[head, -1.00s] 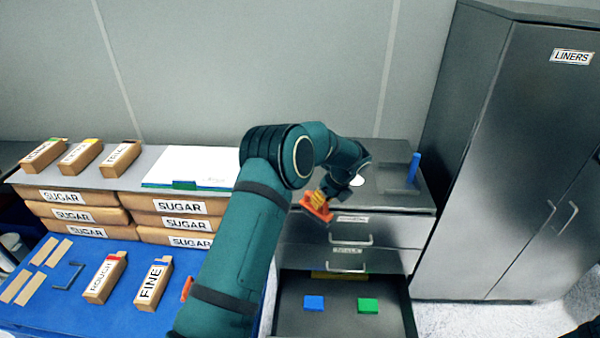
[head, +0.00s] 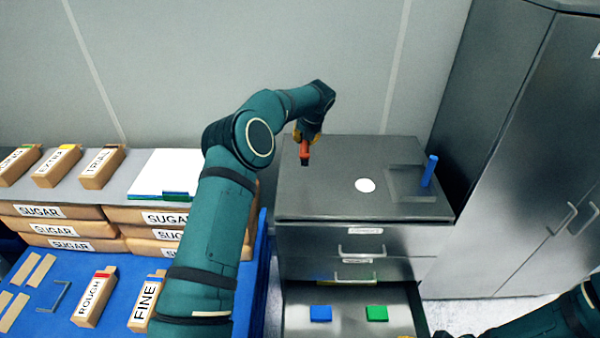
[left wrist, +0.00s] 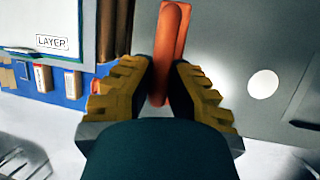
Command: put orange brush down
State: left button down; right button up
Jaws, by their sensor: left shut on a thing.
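The orange brush (head: 305,149) is in my left gripper (head: 307,138), over the left part of the grey cabinet top (head: 325,190). Its dark end points down in the head view. I cannot tell whether it touches the top. In the left wrist view, the brush (left wrist: 172,45) runs between the two yellow fingers of the left gripper (left wrist: 160,88), which are shut on it. Only a bit of my right gripper (head: 438,334) shows at the bottom edge, so its jaws cannot be read.
A white disc (head: 365,185) lies on the cabinet top. A shallow grey tray (head: 405,188) with an upright blue object (head: 429,170) is at its right. An open drawer (head: 348,325) below holds a blue block (head: 320,313) and a green block (head: 376,313). A tall cabinet (head: 520,150) stands right.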

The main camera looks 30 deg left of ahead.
aim_at(305, 161)
pick_arm(q)
notch_tip(305, 161, down, 4)
jog(key=shift+f, duration=0.25)
notch_tip(305, 161, down, 5)
jog(key=shift+f, duration=0.2)
jog(key=shift+r, duration=0.1)
jog(key=shift+b, duration=0.3)
jog(key=c, duration=1.1)
grip_release()
jog(key=v, duration=1.2)
jog(key=shift+s, duration=0.1)
